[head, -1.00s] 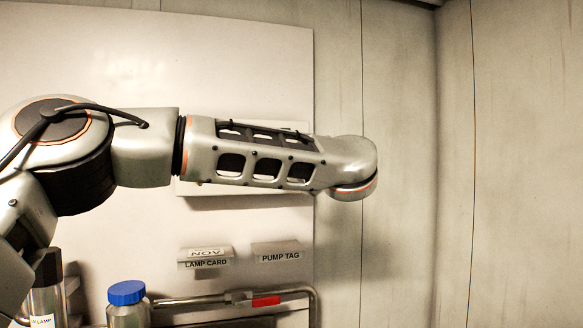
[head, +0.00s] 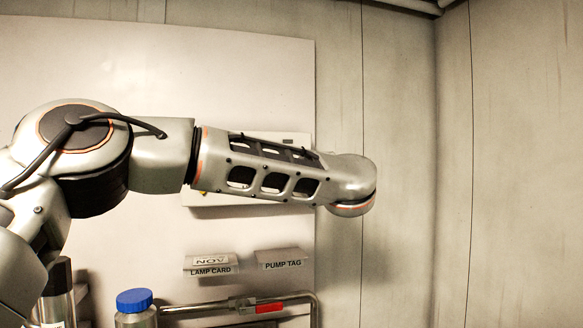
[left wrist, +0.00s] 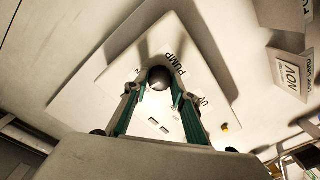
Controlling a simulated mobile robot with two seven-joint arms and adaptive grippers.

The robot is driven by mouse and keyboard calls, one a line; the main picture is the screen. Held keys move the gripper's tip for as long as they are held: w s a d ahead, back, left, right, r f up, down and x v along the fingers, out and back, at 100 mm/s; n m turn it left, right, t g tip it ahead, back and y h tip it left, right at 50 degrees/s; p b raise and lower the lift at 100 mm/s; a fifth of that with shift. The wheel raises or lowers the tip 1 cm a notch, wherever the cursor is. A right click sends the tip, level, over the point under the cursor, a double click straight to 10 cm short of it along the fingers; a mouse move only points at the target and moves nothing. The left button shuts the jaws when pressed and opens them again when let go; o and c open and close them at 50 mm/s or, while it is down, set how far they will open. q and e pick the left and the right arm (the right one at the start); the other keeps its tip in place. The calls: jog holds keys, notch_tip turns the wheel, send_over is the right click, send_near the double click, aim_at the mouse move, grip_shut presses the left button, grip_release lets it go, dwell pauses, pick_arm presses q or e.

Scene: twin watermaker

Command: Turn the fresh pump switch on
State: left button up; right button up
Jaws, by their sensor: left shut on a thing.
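The pump switch is a dark round knob (left wrist: 160,77) on a white plate (left wrist: 108,76) with the word PUMP beside it, seen in the left wrist view. A second short label by the knob is partly hidden. My left gripper (left wrist: 157,88) has its green-padded fingers on either side of the knob and is shut on it. In the head view my left forearm covers most of the plate (head: 240,199), and hides the gripper and the knob. My right gripper is in neither view.
A lamp card (head: 210,270) and a pump tag (head: 280,265) sit on the wall board below the plate. Below them run a metal rail (head: 190,310) with a red piece (head: 269,308) and a blue-capped bottle (head: 135,301). Free room lies right of the board.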

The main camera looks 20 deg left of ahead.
pick_arm(q)
jog(key=m+p, duration=0.7)
jog(key=m, duration=0.4)
jog(key=shift+a+f+t+p, duration=0.1)
jog(key=shift+f+t+p, duration=0.05)
jog(key=shift+t+p, duration=0.15)
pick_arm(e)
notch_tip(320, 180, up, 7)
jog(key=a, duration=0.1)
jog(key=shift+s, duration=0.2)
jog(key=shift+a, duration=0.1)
pick_arm(q)
jog(key=o, duration=1.1)
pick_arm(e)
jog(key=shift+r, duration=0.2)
